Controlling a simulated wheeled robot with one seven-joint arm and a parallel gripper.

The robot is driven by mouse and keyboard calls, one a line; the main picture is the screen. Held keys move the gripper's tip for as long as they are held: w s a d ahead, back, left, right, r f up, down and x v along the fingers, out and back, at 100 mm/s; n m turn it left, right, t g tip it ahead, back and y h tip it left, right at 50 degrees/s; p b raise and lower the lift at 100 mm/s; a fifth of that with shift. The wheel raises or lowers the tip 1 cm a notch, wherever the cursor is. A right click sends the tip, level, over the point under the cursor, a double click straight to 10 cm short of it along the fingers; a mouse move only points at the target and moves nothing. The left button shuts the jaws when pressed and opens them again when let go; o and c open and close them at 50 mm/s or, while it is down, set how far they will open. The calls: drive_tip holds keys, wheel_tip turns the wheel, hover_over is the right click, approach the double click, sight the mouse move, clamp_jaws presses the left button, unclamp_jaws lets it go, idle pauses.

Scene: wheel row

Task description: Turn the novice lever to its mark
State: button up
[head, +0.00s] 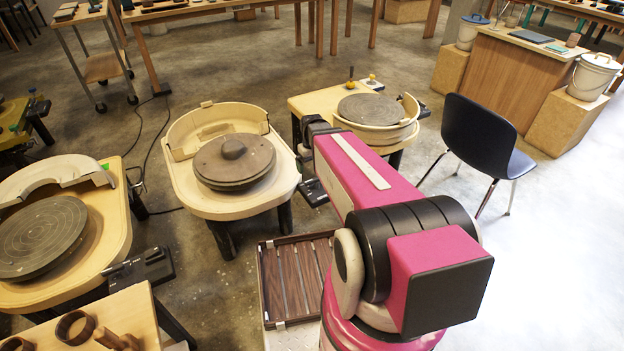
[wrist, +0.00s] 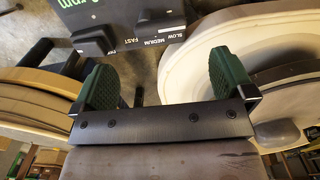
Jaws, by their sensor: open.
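In the wrist view, a dark control panel (wrist: 130,55) shows beyond my gripper (wrist: 166,82), with SLOW, MEDIUM and FAST in white and a green "rpm" print at its left. A dark raised piece (wrist: 158,18) rises near these words; it may be the lever, cut by the top edge. Another dark block (wrist: 95,38) sits left of it. No mark or "novice" label is readable. My gripper is open, its two green pads wide apart and nothing between them. In the head view, my arm hides the gripper.
Wheels stand left (head: 42,238), centre (head: 235,160) and right (head: 370,110), with small dark units (head: 140,268) beside them. A black chair (head: 478,132) stands to the right. A slatted crate (head: 296,275) lies by my base. In the wrist view, a pale basin (wrist: 215,45) lies close on the right.

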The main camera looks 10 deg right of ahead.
sight(312, 179)
drive_tip(key=shift+f, duration=3.95)
drive_tip(key=c, duration=0.9)
